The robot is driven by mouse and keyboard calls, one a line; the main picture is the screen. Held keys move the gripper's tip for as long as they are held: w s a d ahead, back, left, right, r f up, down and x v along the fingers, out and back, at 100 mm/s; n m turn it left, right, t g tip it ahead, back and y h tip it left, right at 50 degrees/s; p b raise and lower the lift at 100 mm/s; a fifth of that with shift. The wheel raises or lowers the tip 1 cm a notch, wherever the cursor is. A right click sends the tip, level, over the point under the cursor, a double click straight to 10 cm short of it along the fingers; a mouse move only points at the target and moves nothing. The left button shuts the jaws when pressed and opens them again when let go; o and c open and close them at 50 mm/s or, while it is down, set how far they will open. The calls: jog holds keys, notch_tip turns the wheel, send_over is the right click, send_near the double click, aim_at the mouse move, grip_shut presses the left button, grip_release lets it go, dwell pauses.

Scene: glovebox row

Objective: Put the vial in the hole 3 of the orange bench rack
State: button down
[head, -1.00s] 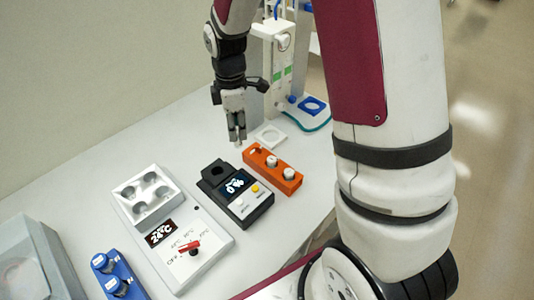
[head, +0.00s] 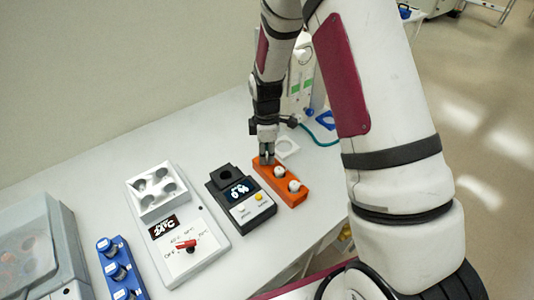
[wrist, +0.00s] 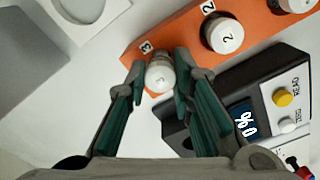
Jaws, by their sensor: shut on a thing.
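The orange bench rack (head: 285,195) stands on the bench, with two white-capped vials in it; it also shows in the wrist view (wrist: 180,35). My gripper (head: 267,161) is over the rack's far end. In the wrist view my gripper (wrist: 160,68) has its green-padded fingers closed around the white-capped vial (wrist: 159,77). This vial is at the rack end marked 3, over or in hole 3; the cap hides the hole, so its depth is unclear. A vial marked 2 (wrist: 225,37) sits beside the label 2.
A black meter (head: 240,205) with a display and buttons stands close left of the rack. A white heater block (head: 175,225), a blue rack (head: 120,265) and a grey machine (head: 45,245) are further left. A white square holder (head: 287,147) lies behind the rack.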

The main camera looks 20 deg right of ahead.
jog(key=shift+f, duration=0.25)
jog(key=shift+f, duration=0.15)
jog(key=c, duration=1.4)
grip_release()
notch_tip(320, 180, up, 12)
jog(key=b, duration=0.2)
jog(key=s+r+m+t, duration=0.3)
jog(key=s+r+m, duration=0.55)
jog(key=r, duration=0.75)
jog(key=s+r+m+t, duration=0.1)
jog(key=s+r+m, duration=0.1)
jog(key=s, duration=0.5)
jog(key=s+r+m+t, duration=0.1)
jog(key=s+m, duration=0.3)
jog(key=s, duration=0.4)
jog(key=shift+a+r+t, duration=0.15)
jog(key=shift+r+t, duration=0.15)
jog(key=shift+r, duration=0.6)
